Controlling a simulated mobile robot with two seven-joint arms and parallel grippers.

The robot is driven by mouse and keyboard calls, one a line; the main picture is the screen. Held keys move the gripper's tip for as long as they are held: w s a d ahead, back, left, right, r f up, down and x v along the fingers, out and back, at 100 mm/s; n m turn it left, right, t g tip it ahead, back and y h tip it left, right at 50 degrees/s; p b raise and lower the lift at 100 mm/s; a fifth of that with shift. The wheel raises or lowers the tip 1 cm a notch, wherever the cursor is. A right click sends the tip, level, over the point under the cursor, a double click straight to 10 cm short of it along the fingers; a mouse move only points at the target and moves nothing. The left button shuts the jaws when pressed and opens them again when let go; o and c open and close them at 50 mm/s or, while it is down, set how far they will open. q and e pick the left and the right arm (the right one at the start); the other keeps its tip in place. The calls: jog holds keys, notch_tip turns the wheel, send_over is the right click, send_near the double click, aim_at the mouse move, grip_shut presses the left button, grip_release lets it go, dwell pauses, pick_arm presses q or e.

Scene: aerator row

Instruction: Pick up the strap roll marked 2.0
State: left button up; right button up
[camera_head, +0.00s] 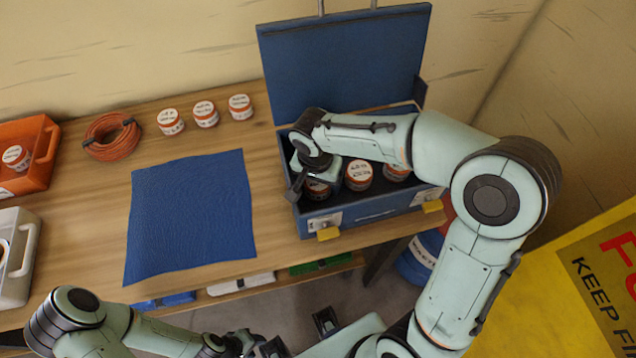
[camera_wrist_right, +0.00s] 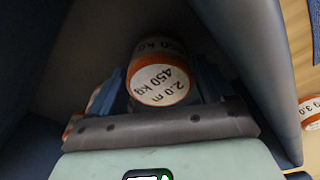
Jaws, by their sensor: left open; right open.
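The strap roll marked 2.0 m, 450 kg (camera_wrist_right: 160,82) is a white and orange cylinder inside the blue toolbox (camera_head: 341,220). In the right wrist view it sits between the two blue fingers of my right gripper (camera_wrist_right: 164,88), which is open around it. In the head view my right gripper (camera_head: 308,184) reaches down into the left end of the box, and a roll (camera_head: 318,189) shows partly beneath it. Two more similar rolls (camera_head: 358,174) (camera_head: 395,172) stand in the box. My left gripper (camera_head: 252,346) is low at the bottom edge, away from the table top.
Several rolls (camera_head: 205,114) stand at the table's back, one marked 3.0 (camera_wrist_right: 310,112). A blue mat (camera_head: 192,215) lies bare. The box's raised lid (camera_head: 345,60) stands behind.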

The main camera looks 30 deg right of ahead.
jog(key=c, duration=0.9)
jog(key=shift+r, duration=0.15)
